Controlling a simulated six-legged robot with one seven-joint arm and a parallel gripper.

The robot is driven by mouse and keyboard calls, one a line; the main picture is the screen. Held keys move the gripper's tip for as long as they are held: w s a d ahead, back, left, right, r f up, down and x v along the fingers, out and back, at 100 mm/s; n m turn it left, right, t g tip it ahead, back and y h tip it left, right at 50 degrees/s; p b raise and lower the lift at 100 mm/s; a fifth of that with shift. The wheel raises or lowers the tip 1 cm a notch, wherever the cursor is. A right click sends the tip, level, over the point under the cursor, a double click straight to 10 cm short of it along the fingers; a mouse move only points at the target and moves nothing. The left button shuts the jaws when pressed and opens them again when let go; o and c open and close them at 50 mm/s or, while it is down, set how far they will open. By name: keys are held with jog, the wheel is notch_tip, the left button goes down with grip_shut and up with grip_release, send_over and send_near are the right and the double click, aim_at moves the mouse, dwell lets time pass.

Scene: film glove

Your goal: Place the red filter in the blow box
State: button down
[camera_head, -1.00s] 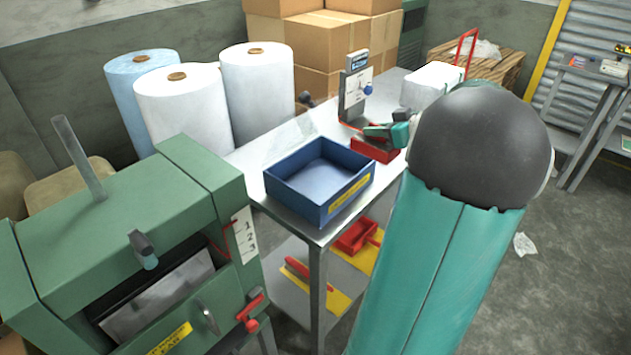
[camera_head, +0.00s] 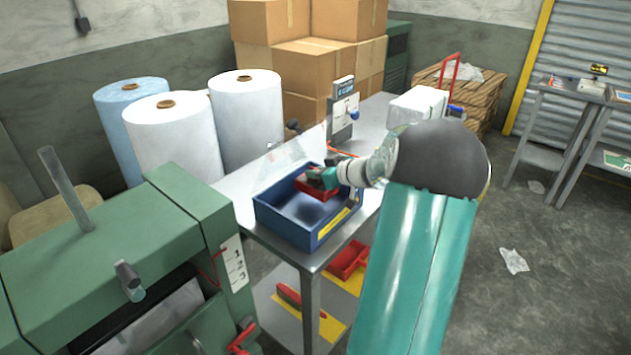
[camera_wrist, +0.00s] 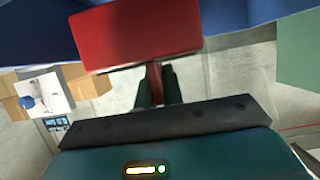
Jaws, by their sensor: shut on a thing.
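The red filter (camera_head: 313,188), a flat red piece with a short handle, is held by its handle in my gripper (camera_head: 328,178). It overlaps the back part of the open blue box (camera_head: 290,226), which has a yellow label on its front and stands on the metal table. I cannot tell how far the filter is above the box floor. In the wrist view the filter's red face (camera_wrist: 140,33) fills the top middle, with blue walls (camera_wrist: 35,35) behind it. My gripper (camera_wrist: 155,85) is shut on the handle there.
A green machine (camera_head: 130,250) stands at the left and white rolls (camera_head: 245,115) behind the table (camera_head: 238,205). A gauge stand (camera_head: 343,115) and a white block (camera_head: 417,104) are on the table's far part.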

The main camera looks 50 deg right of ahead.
aim_at(315, 183)
jog(key=shift+f, duration=1.45)
jog(key=shift+f, duration=0.2)
jog(key=shift+f, duration=0.35)
jog(key=c, duration=1.5)
grip_release()
